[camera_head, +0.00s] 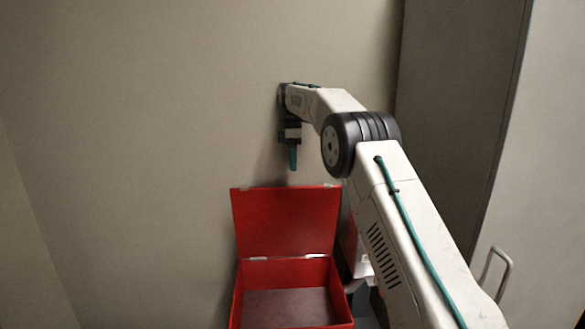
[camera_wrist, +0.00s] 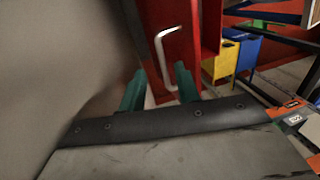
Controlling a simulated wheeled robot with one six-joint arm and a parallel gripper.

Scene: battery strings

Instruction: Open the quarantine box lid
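The red quarantine box (camera_head: 240,300) stands against the wall in the head view, and its inside is visible and looks empty. Its lid (camera_head: 286,222) stands upright at the back, hinged open. My gripper (camera_head: 293,160) hangs just above the lid's top edge, pointing down. In the wrist view my gripper (camera_wrist: 160,84) has its two teal fingers apart with nothing held between them. A pale bar handle (camera_wrist: 160,52) on a red surface, which looks like the lid, shows beyond the fingertips. I cannot tell how far the handle is from them.
A plain wall (camera_head: 150,120) is close behind the box. A tall grey cabinet (camera_head: 455,100) with a pale handle (camera_head: 508,265) stands on the right.

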